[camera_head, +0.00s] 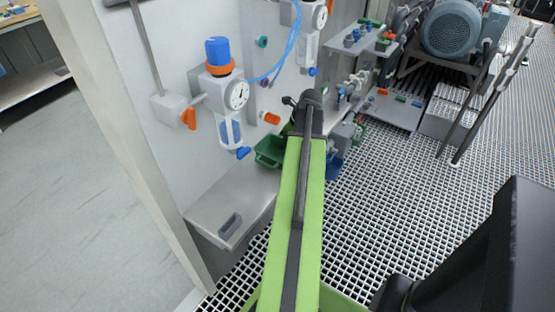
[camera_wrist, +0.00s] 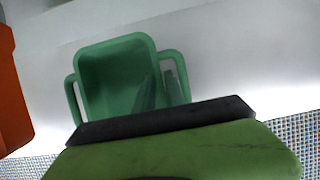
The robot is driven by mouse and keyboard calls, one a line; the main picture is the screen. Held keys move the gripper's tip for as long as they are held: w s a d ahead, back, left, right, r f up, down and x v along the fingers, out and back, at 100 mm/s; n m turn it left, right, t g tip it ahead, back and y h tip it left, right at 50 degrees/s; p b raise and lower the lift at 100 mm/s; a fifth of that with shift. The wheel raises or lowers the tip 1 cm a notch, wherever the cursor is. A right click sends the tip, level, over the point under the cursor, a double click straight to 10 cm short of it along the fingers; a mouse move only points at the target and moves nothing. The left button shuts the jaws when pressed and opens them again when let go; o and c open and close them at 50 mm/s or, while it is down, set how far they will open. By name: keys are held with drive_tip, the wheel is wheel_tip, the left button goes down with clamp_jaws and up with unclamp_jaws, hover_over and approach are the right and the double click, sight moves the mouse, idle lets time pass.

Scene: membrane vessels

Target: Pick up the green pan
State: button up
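The green pan (camera_head: 268,152) sits on a pale metal shelf beside the panel wall, left of my arm's end in the head view. My arm hides its right part there. In the wrist view the pan (camera_wrist: 115,72) is a deep green tray with a loop handle on each side. The dark and green end of my arm covers its near edge. Two narrow greenish shapes stand at the pan's right wall, and I cannot tell whether they are my fingertips. My gripper's fingers are not clear in either view, nor is any contact with the pan.
The shelf (camera_head: 230,205) has a small grey handle at its front left. A gauge unit with a blue cap (camera_head: 217,52) hangs on the wall above. An orange part (camera_wrist: 12,95) is at the wrist view's left edge. Grated floor (camera_head: 400,190) lies open at right.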

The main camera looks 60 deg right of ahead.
drive_tip(key=shift+r, duration=0.1)
clamp_jaws()
idle(1.2)
drive_tip(key=shift+r+p, duration=0.65)
drive_tip(key=shift+p, duration=0.05)
wheel_tip(320, 180, up, 4)
drive_tip(key=p, duration=0.4)
drive_tip(key=shift+d, duration=0.15)
drive_tip(key=s+d+r+p, duration=0.5)
drive_tip(key=s+d, duration=0.1)
drive_tip(key=d, duration=0.3)
drive_tip(key=shift+d+r+p, duration=0.3)
drive_tip(key=shift+d+p, duration=0.05)
drive_tip(key=shift+d, duration=0.05)
